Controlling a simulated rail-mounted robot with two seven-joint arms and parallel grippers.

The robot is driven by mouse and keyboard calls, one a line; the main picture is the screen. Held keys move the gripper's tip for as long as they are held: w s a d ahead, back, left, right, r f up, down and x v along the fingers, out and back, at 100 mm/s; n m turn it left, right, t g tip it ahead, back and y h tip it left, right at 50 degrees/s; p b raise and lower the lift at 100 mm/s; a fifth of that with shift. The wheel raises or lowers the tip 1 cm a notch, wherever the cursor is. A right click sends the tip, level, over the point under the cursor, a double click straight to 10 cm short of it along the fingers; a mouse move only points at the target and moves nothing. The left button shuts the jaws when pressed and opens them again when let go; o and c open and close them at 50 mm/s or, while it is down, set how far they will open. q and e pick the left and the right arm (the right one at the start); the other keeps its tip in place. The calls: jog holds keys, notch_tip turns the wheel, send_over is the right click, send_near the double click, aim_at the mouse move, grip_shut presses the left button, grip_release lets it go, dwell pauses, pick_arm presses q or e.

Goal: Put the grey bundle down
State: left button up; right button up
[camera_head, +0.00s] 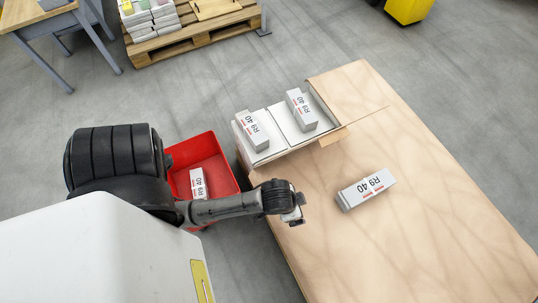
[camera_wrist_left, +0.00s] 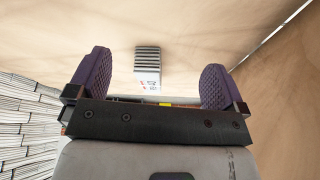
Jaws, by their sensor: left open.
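A grey bundle (camera_head: 366,189) with a white face marked "R9 40" lies on the wooden table (camera_head: 420,240), right of my left gripper (camera_head: 296,212). In the left wrist view, a striped grey bundle (camera_wrist_left: 147,60) with a white label shows between and beyond the fingers, apart from them. My left gripper is open and empty, near the table's left edge. Two similar bundles sit in the white tray-like compartments at the table's far left corner, one on the left (camera_head: 252,131) and one on the right (camera_head: 301,110). My right gripper is not in view.
A red bin (camera_head: 222,158) with another bundle (camera_head: 198,184) inside stands left of the table. Behind are a wooden pallet (camera_head: 200,38) with stacked papers and a blue-legged workbench (camera_head: 40,15). The table's right and front parts are clear.

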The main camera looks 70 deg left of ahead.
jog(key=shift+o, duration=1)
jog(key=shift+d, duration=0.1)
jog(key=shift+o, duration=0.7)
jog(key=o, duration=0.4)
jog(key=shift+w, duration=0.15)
pick_arm(q)
jog(key=s+a+r+m, duration=0.1)
jog(key=s+r, duration=0.2)
jog(key=s, duration=0.5)
jog(key=shift+s+a+r+g, duration=0.2)
jog(key=shift+a+g, duration=0.05)
jog(key=shift+g, duration=0.05)
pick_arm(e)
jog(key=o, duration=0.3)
